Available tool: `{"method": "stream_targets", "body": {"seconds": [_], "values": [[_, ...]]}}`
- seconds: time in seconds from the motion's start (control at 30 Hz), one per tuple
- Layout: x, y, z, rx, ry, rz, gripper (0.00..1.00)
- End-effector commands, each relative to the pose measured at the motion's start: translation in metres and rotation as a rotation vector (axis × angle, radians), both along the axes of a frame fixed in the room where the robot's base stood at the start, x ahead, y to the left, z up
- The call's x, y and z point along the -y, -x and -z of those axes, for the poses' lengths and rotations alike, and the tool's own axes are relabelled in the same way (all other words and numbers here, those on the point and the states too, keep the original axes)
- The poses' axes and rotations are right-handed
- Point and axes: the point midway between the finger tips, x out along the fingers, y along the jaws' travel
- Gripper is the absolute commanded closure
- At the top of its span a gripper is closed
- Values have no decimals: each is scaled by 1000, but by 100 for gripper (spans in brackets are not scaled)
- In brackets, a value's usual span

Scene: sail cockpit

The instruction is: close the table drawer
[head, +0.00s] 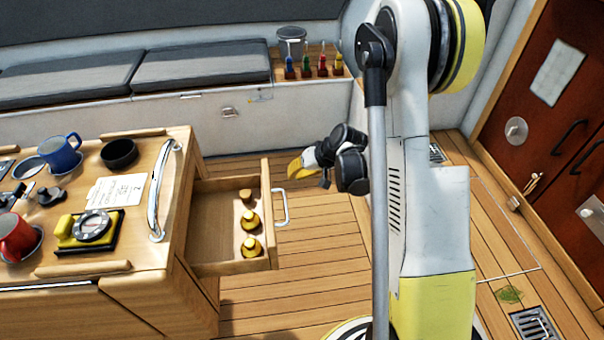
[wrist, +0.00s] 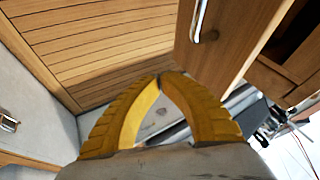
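The table drawer (head: 218,257) is pulled well out of the right side of the wooden table (head: 135,255). Its front panel (head: 267,238) carries a pale loop handle (head: 283,207). Inside lie several yellow-topped items. My gripper (head: 294,170) has yellow fingers and hangs beyond the drawer's far right corner, apart from the handle. In the wrist view my gripper's fingertips (wrist: 160,77) meet with nothing between them. There the drawer front (wrist: 225,50) and its handle (wrist: 198,18) show at upper right, beyond the fingers.
The tabletop holds a blue mug (head: 61,152), a red mug (head: 17,237), a black bowl (head: 119,153), a compass (head: 92,227) and a metal rail (head: 164,190). A cushioned bench (head: 200,65) runs along the back. Plank floor (head: 320,250) right of the drawer is clear.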

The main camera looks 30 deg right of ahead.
Motion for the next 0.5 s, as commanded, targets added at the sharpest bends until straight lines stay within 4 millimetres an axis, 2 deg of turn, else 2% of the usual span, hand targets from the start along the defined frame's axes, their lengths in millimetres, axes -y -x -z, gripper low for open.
{"method": "stream_targets", "body": {"seconds": [0.03, 0.13, 0.3, 0.5], "values": [[-5, -6, 13, 0, 0, -2, 100], [-12, -15, 26, -1, 0, -4, 100], [-36, -21, 22, 1, 1, -4, 100], [-46, -25, 20, 2, 0, -1, 100]]}}
